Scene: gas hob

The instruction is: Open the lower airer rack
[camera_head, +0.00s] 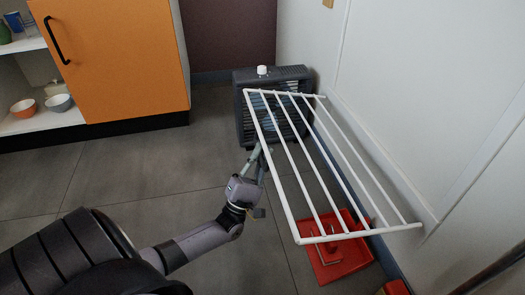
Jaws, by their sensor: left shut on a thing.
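The white airer rack (282,188) stands out from the right-hand wall over the floor, with several parallel bars running away from me. Only one rack is in view. My left gripper (262,150) reaches in from the lower left and is shut on the rack's outer long rail, partway along it. The fingertips are small and partly hidden against the rail and the dark heater behind. My right gripper is not in view.
A dark box-like heater or fan (241,110) with a white knob stands behind the rack's far end. A red dustpan-like tray (325,268) lies under its near end. An orange cabinet (110,55) stands at left. The grey floor between is clear.

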